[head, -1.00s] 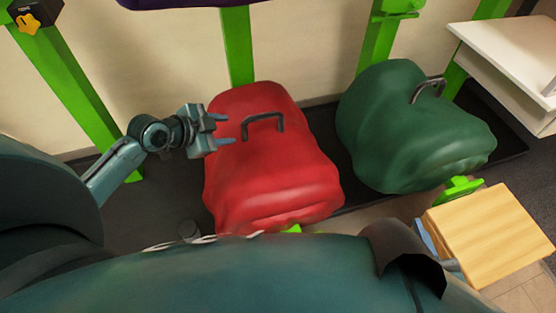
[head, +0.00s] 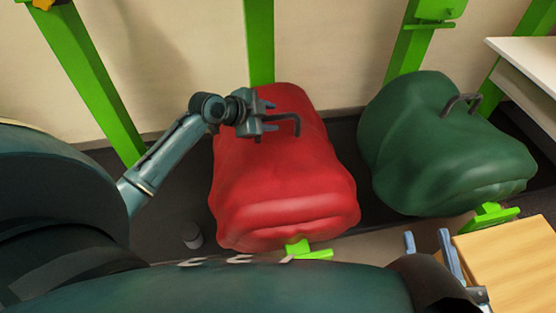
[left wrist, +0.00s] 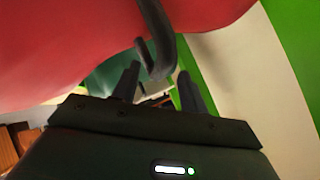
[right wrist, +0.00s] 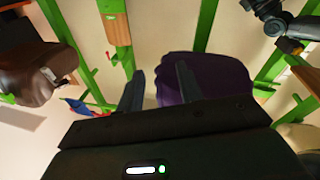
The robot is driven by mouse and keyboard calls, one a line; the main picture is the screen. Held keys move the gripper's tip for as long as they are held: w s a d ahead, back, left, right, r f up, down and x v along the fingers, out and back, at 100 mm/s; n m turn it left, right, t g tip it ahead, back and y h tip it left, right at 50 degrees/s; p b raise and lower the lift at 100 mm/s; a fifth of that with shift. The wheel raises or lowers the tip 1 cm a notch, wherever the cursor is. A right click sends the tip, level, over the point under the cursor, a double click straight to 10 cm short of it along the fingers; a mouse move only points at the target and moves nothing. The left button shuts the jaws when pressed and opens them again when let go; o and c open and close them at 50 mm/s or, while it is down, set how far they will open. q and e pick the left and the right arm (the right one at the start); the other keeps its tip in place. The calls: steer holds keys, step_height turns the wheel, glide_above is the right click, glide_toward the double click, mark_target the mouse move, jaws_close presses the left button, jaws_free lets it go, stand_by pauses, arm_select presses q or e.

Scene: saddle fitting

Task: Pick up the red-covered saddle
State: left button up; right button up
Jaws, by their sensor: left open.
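The red-covered saddle (head: 280,185) sits on a green stand in the middle of the head view. A dark bar handle (head: 298,125) is on top of its cover. My left gripper (head: 274,122) is open at the handle's left part. In the left wrist view the handle (left wrist: 160,45) crosses at the fingertips, between the two fingers (left wrist: 158,78); I cannot tell whether they touch it. The red cover (left wrist: 70,50) fills the upper left there. My right gripper (head: 428,238) is open and empty at the lower right, away from the saddle.
A green-covered saddle (head: 440,145) with its own handle stands close to the right. A wooden block (head: 515,258) is at the lower right, and a white table (head: 525,62) at the upper right. The right wrist view shows a purple cover (right wrist: 215,78) and a brown saddle (right wrist: 30,68).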

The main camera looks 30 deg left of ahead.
mark_target(276, 115)
arm_select(q)
steer(key=b+x, duration=0.1)
steer(key=x, duration=0.2)
steer(key=shift+w+d+f, duration=0.15)
steer(key=shift+w, duration=0.1)
jaws_close()
stand_by(1.1)
steer(key=shift+w+r, duration=0.1)
steer(key=shift+r, duration=0.25)
